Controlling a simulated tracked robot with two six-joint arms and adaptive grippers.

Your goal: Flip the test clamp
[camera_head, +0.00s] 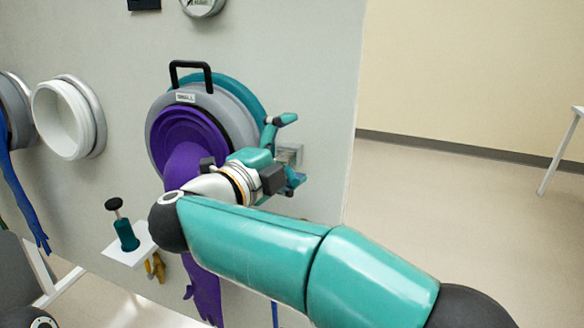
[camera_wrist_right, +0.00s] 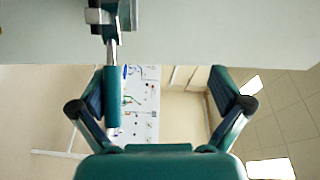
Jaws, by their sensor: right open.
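The test clamp has a metal bracket on the grey panel and a rod with a teal handle (camera_wrist_right: 113,92) sticking out from it in the right wrist view. A teal handle with a pale tip (camera_head: 285,119) shows just right of the purple glove port in the head view. My right gripper (camera_head: 284,155) is open beside the clamp. In the right wrist view its spread fingers (camera_wrist_right: 163,92) have the handle between them, close to the left finger. I cannot tell whether they touch. My left gripper is not in view.
The purple glove port (camera_head: 180,135) with a black handle (camera_head: 190,70) is left of my right gripper. A white port (camera_head: 62,118) is further left. A small shelf (camera_head: 128,250) holds a teal black-knobbed tool (camera_head: 125,235). Open floor lies right of the panel.

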